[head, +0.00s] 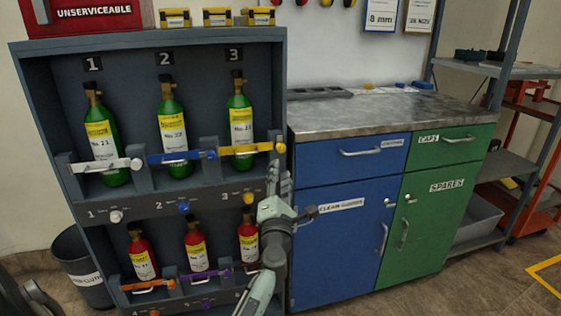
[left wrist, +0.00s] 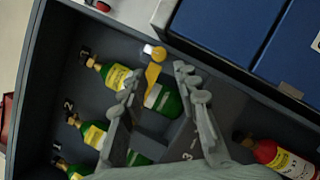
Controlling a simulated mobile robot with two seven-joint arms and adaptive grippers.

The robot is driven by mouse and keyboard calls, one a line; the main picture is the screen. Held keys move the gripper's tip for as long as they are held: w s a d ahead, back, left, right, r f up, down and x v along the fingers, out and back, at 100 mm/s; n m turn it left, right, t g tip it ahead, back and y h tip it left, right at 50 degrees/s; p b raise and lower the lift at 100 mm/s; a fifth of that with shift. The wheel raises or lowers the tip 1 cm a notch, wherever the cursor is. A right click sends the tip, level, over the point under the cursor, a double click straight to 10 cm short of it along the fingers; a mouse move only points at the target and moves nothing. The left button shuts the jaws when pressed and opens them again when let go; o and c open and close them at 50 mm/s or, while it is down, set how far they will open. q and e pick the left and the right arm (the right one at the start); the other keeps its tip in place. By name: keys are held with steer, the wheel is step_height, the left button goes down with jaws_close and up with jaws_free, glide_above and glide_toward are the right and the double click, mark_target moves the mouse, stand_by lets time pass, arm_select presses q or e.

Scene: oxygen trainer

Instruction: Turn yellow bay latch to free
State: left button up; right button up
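The yellow bay latch (head: 248,149) is a bar lying across the green bottle number 23 (head: 240,115) in bay 3, with a round yellow knob (head: 280,147) at its right end. In the left wrist view the yellow latch (left wrist: 152,74) shows between and beyond my fingertips, its knob (left wrist: 159,54) past them. My left gripper (head: 284,184) is at the rack's right edge, below the knob in the head view. In the left wrist view my left gripper (left wrist: 158,77) is open, its fingers wide apart and empty; contact with the latch cannot be told. My right gripper is not in view.
A white latch (head: 105,165) and a blue latch (head: 180,157) cross bays 1 and 2. A yellow knob (head: 248,198) sits on the panel below bay 3. Red bottles (head: 196,250) stand in the lower row. The blue cabinet (head: 340,240) stands close on the right.

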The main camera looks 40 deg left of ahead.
arm_select(q)
steer(key=shift+v, duration=1.85)
